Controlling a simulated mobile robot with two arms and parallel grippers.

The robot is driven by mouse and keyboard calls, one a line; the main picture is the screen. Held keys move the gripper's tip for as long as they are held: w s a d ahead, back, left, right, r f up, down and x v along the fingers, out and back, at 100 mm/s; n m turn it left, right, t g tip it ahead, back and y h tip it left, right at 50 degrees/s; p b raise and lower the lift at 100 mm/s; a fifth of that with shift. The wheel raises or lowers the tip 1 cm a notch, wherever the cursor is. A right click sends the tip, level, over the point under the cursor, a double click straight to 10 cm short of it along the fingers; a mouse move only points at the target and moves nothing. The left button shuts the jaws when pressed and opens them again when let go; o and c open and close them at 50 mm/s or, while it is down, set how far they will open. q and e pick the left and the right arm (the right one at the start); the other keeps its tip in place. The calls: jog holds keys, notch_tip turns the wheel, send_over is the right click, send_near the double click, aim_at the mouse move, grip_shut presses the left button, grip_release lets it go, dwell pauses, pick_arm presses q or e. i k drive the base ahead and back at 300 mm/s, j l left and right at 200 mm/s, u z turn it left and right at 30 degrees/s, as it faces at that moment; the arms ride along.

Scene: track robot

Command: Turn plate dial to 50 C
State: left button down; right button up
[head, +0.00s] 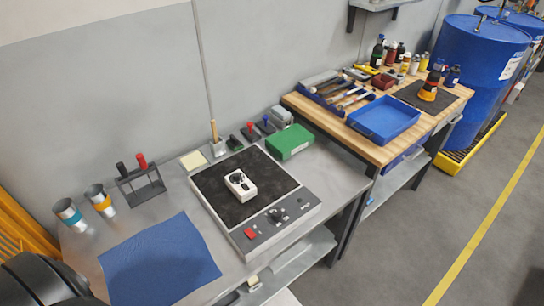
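The hot plate has a dark square top (215,190) and a grey front panel (262,245), and sits on the grey metal bench. On its panel are a black dial (275,214), a red switch (250,233) and smaller dark details to the right. The dial's marks and setting are too small to read. A small white device with a black knob (240,183) rests on the dark top. Neither of my grippers can be made out. A dark rounded part, likely mine, shows at the lower left corner.
A blue cloth (160,262) lies left of the plate. Two metal cups (70,214) and a small rack (141,186) stand behind it. A green box (289,142) sits behind the plate. A wooden bench with a blue tray (383,120) and blue drums (480,55) are at right.

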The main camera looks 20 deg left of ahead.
aim_at(277, 215)
jog(key=u, duration=0.9)
